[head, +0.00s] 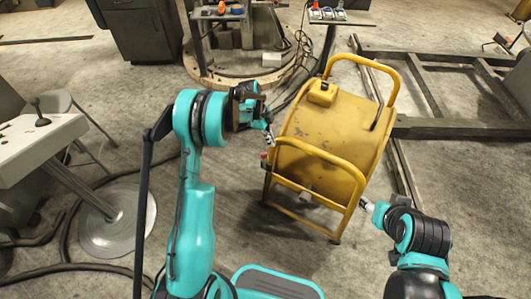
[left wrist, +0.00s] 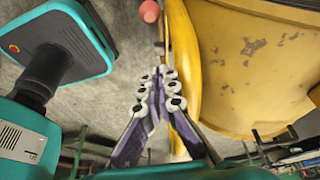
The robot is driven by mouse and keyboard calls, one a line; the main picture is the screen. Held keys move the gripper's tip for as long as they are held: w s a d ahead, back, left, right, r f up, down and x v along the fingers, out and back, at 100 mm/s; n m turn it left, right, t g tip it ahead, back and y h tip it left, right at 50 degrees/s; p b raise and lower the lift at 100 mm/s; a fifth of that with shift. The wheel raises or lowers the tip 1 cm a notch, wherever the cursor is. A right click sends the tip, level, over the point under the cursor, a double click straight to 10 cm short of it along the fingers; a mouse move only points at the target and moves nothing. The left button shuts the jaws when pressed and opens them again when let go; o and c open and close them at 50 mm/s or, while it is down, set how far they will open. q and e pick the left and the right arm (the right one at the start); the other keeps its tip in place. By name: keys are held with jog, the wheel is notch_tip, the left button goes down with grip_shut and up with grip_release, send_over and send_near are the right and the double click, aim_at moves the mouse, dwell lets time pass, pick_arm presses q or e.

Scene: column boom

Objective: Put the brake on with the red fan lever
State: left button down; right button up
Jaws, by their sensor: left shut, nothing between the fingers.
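The yellow fan (head: 325,135) is a drum in a tubular frame in the middle of the head view. A small red lever knob (head: 264,156) shows at its left side, just below my left gripper (head: 268,137). In the left wrist view, the round pinkish-red knob (left wrist: 149,11) is beyond the fingertips, a little left of the yellow frame tube (left wrist: 183,75). My left gripper's fingers (left wrist: 163,78) are shut together and empty, close beside that tube and apart from the knob. My right gripper (head: 367,204) is beside the frame's right leg; its opening is too small to read.
A grey console (head: 40,140) with a black joystick stands at the left. A dark steel frame (head: 440,130) lies at the right. Cables run over the concrete floor. A round base (head: 245,75) stands behind the fan.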

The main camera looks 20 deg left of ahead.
dwell(0.3)
pick_arm(q)
jog(key=b, duration=0.5)
send_over(264, 162)
jog(key=d, duration=0.2)
notch_tip(264, 162, down, 9)
jog(key=shift+w+f, duration=0.15)
jog(key=shift+w, duration=0.1)
pick_arm(e)
notch_tip(264, 162, down, 5)
jog(key=shift+d, duration=0.1)
pick_arm(q)
jog(key=shift+w, duration=0.1)
